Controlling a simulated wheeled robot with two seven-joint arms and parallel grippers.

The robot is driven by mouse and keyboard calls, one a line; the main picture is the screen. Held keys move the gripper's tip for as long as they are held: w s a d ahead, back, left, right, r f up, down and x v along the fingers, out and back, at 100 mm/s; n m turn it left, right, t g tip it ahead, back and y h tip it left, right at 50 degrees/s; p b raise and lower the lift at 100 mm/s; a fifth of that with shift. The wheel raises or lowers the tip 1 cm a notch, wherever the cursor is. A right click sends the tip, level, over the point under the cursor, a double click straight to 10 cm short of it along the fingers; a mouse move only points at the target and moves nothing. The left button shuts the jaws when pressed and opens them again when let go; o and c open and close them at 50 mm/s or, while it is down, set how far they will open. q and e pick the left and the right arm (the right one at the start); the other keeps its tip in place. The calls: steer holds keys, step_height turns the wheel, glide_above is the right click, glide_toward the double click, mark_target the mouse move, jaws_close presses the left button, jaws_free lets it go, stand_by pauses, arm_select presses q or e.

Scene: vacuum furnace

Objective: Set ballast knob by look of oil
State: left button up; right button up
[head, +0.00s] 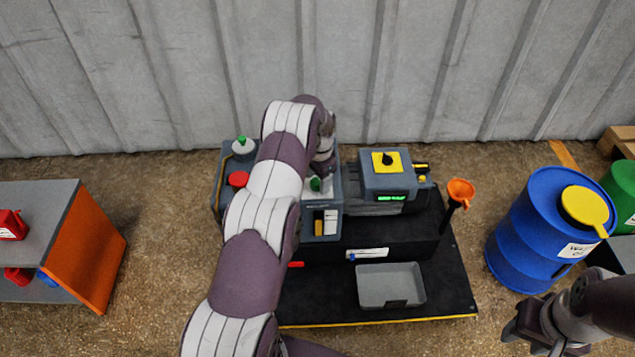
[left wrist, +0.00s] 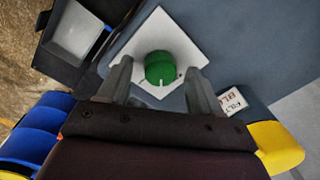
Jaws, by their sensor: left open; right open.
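The green ballast knob (head: 315,184) sits on a white plate on top of the grey pump unit. In the left wrist view the knob (left wrist: 159,66) is round, with a white mark at its lower edge and the white plate (left wrist: 150,36) around it. My left gripper (head: 322,172) is at the knob. In the left wrist view its fingers (left wrist: 160,80) are open, one on each side of the knob; contact is not clear. An amber sight window (head: 319,226) shows on the pump's front, too small to judge the oil's look. My right gripper (head: 527,338) is open and empty at lower right.
A second green knob (head: 242,140) and a red button (head: 238,179) are left of my arm. A unit with a black knob on yellow (head: 387,160), a grey tray (head: 390,286), an orange funnel (head: 461,190) and a blue drum (head: 545,232) stand right. An orange-sided cabinet (head: 98,255) is left.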

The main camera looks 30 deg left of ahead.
arm_select(q)
steer(key=shift+f, duration=0.15)
steer(key=c, duration=1)
steer(key=shift+c, duration=0.2)
steer(key=shift+n, duration=0.3)
steer(key=n+p, duration=0.1)
steer(key=n, duration=0.1)
steer(key=shift+n, duration=0.3)
steer(key=n, duration=0.5)
steer(key=shift+n, duration=0.3)
steer(key=shift+w, duration=0.1)
steer(key=o, duration=1)
